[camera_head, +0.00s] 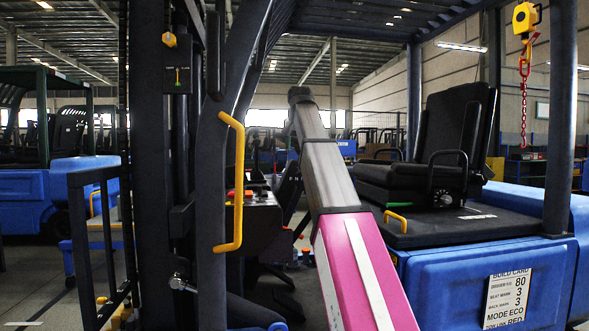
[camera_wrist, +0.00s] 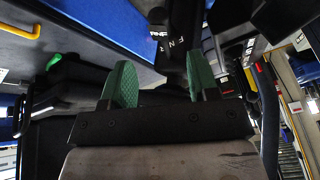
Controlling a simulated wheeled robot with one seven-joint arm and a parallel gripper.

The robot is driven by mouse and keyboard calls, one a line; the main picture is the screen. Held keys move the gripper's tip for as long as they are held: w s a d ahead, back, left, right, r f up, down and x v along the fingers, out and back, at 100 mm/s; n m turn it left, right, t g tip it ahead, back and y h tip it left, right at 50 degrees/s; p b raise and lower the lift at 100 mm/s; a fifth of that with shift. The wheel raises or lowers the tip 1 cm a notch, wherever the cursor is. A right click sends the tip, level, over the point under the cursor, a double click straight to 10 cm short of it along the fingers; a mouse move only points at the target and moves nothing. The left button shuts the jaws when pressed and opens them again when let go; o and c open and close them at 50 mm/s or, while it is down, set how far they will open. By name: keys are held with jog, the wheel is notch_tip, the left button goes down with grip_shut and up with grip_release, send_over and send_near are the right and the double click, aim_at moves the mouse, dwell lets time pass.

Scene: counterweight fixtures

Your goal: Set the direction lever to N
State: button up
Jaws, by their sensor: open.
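In the wrist view, my gripper (camera_wrist: 161,85) shows two green ridged fingertips spread apart, with nothing seen held between them. Just beyond them is a dark panel with the white letters F, N and R (camera_wrist: 170,40). A black part runs down from this panel toward the right fingertip. I cannot tell whether it is the direction lever, nor which letter the lever stands at. In the head view, my pink and grey arm reaches into the cab of the blue forklift (camera_head: 450,285). My gripper and the lever are not visible there.
In the head view, a black seat (camera_head: 412,180) stands right of my arm. A yellow grab handle (camera_head: 238,185) is on the post to the left. A dark console (camera_head: 255,215) is behind it. A yellow hoist (camera_head: 526,18) with a red chain hangs at upper right. A build card (camera_head: 508,298) reads MODE ECO.

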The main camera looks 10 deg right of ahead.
aim_at(295, 168)
jog(key=x, duration=0.9)
jog(key=shift+w+f, duration=0.1)
jog(key=shift+f, duration=0.3)
jog(key=shift+c, duration=0.3)
